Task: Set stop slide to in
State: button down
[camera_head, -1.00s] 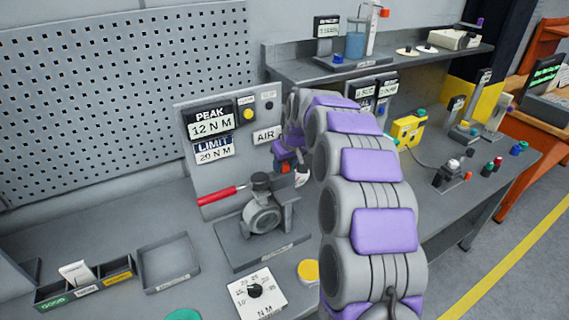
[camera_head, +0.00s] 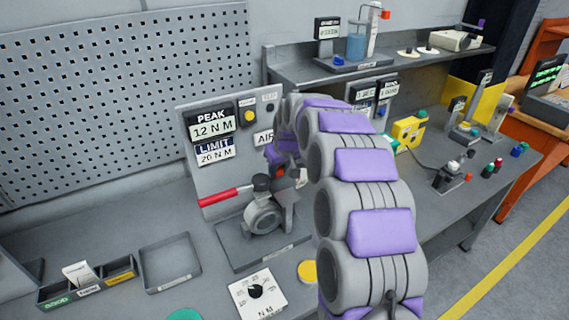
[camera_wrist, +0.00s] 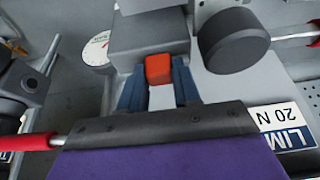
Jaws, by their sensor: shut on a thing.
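The stop slide shows as an orange-red block (camera_wrist: 158,69) at the end of a grey housing (camera_wrist: 150,35) in the wrist view. My gripper (camera_wrist: 158,82) has its two blue-grey fingers on either side of this block, shut on it. The actuator is a round grey body on a base plate with a dark hub and a red-handled lever (camera_head: 225,196) pointing left.
A panel behind carries PEAK 12 N M (camera_head: 211,125) and LIMIT 20 N M (camera_head: 215,152) displays. A torque dial (camera_head: 256,292) and a yellow button (camera_head: 308,271) stand in front. An empty tray (camera_head: 170,262) and a sorting bin (camera_head: 88,284) are at left.

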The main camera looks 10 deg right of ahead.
jog(key=shift+a, duration=0.15)
jog(key=c, duration=0.8)
grip_release()
